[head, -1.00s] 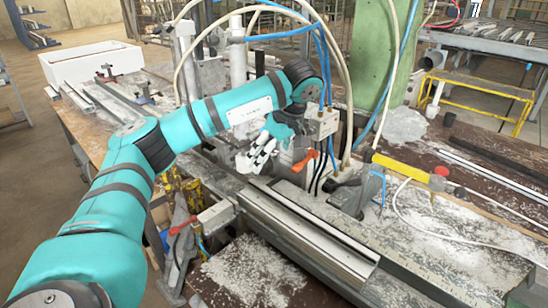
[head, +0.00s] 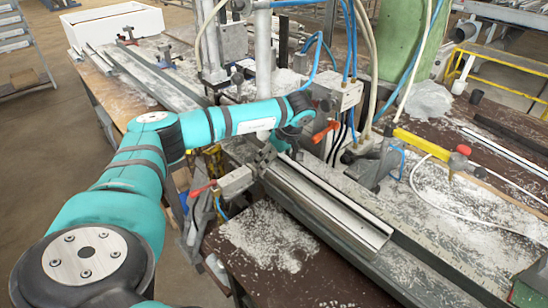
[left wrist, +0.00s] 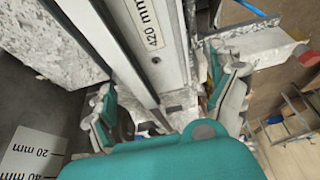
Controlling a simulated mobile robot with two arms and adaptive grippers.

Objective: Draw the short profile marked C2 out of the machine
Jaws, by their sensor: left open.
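A long pale profile (head: 335,205) lies in the grey bed of the clamp machine (head: 300,200). I cannot read a C2 mark on it or anywhere else. My left gripper (head: 266,157) is at the far end of that bed, partly hidden by my own wrist. In the left wrist view my left gripper (left wrist: 170,88) is open, its fingers apart on either side of a long grey rail carrying a 420 mm label (left wrist: 150,27). Nothing is clearly held between the fingers. My right gripper is in neither view.
A red-handled clamp (head: 235,182) stands left of the bed, and an orange-red lever (head: 326,130) is beside my wrist. Hoses and a post rise behind. A yellow bar (head: 425,143) and white hose lie to the right. A white box (head: 112,24) stands at the back left.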

